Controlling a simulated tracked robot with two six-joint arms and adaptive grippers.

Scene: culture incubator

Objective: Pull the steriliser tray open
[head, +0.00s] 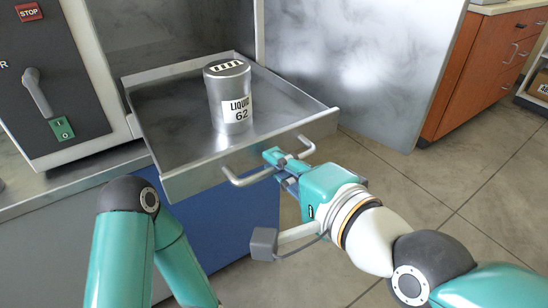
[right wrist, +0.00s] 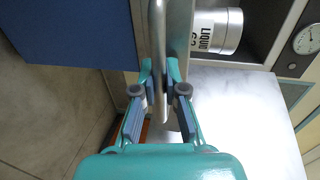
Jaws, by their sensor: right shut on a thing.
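The steriliser tray (head: 205,172) is a shallow metal tray that sticks out from the open steriliser above the worktop. A metal bar handle (head: 250,178) runs along its front wall. My right gripper (head: 284,161) is at the handle, with its fingers shut on the bar. The right wrist view shows the handle (right wrist: 159,40) between the two fingers (right wrist: 159,95). A grey metal canister (head: 226,80) labelled "LIQUID 62" stands upright on the tray. My left arm shows at the lower left, but its gripper is out of the picture.
A control panel (head: 50,75) with a lever and a red STOP sign stands left of the tray. A large metal panel (head: 370,60) stands open at the right. A wooden cabinet (head: 490,70) is farther right. The floor (head: 440,200) in front is clear.

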